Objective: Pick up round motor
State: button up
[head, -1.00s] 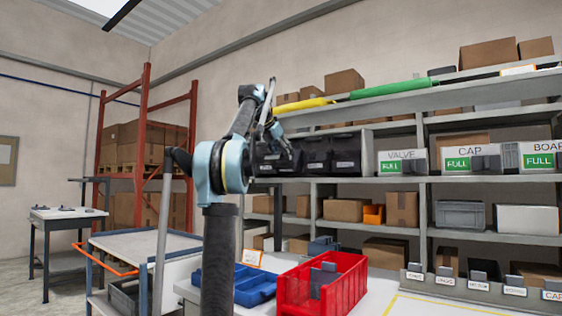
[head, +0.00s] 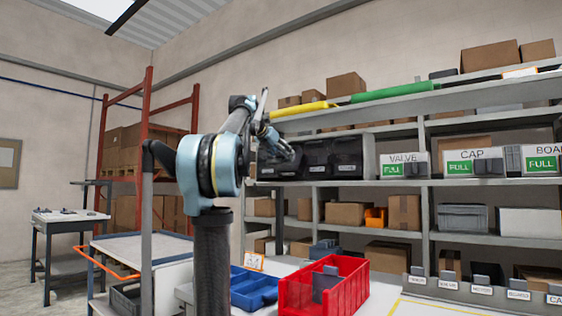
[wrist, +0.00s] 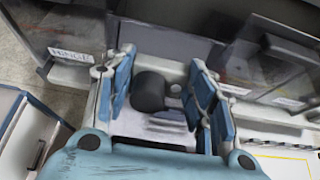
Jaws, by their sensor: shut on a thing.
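The round motor (wrist: 149,92) shows in the wrist view as a dark grey cylinder with a short stub on its right side. It lies between the two blue fingers of my gripper (wrist: 163,84), which is shut on it. In the head view my gripper (head: 283,148) is raised in front of the row of black dispenser bins (head: 333,156). The motor cannot be made out there.
A red bin (head: 325,290) and a blue tray (head: 254,289) stand on the white worktop below. The grey shelf rack (head: 430,210) with boxes fills the right. A cart (head: 135,246) stands at left.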

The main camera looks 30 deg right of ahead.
aim_at(279, 153)
jog(key=r, duration=0.1)
jog(key=a+r, duration=0.1)
jog(key=r, duration=0.2)
jog(key=shift+s+a+r, duration=0.2)
jog(key=shift+s+a, duration=0.1)
jog(key=s+a+y, duration=0.1)
jog(key=s+a, duration=0.1)
jog(key=a, duration=0.4)
jog(key=s+a+r+y, duration=0.1)
jog(key=s+a, duration=0.2)
jog(key=a, duration=0.3)
jog(key=s+a+g+y, duration=0.1)
jog(key=s+a, duration=0.2)
jog(key=a, duration=0.4)
jog(key=shift+r, duration=0.4)
